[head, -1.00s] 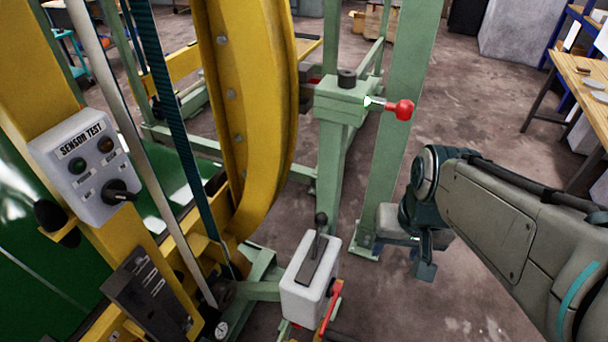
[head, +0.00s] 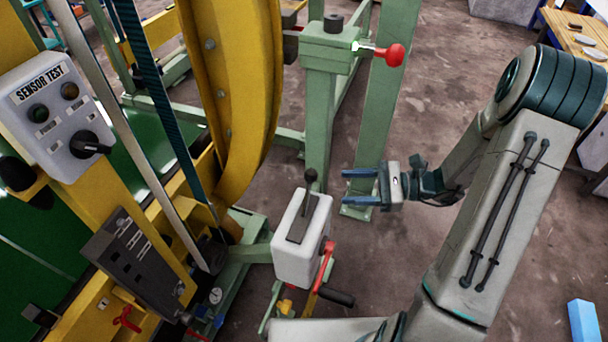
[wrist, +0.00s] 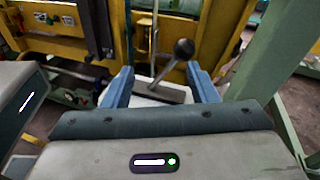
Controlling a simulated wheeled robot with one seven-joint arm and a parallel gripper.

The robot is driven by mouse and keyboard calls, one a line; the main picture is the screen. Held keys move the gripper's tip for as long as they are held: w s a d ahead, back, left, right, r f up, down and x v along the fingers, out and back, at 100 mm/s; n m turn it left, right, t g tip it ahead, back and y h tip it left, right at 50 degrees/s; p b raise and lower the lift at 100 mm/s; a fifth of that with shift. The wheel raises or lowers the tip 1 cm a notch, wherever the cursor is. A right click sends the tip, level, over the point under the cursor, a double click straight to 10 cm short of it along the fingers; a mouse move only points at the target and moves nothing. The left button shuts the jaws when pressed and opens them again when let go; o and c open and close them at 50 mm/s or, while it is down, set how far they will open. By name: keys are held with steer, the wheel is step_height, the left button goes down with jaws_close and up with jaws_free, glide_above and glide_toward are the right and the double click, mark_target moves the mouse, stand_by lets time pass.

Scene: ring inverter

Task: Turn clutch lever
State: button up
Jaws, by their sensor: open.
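A lever with a black ball knob (head: 310,176) rises from a slotted plate on top of a white box (head: 306,254). No label shows which part is the clutch lever. My gripper (head: 346,187) is open and empty. It is to the right of the knob in the head view, with its blue fingers pointing left towards the lever and a gap between them. In the wrist view the knob (wrist: 184,48) shows beyond the fingertips (wrist: 160,85), a little right of the middle. The lever's shaft slants down left to the box top, which the gripper partly hides.
A red crank (head: 321,272) with a black handle is on the box's right side. A red-knobbed lever (head: 389,55) sticks out from a green post (head: 319,125). The yellow ring (head: 235,90) and a sensor test box (head: 58,118) stand left. Open floor lies to the right.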

mark_target(307, 195)
steer(key=w+a+m+t, duration=0.1)
steer(key=w+a, duration=0.1)
steer(key=a, duration=0.4)
steer(key=w+a+f+m+t+y, duration=0.1)
steer(key=w+a, duration=0.2)
steer(key=a, duration=0.3)
steer(key=shift+f+m+p, duration=0.3)
steer(key=shift+p, duration=0.15)
steer(key=shift+d, duration=0.1)
jaws_close()
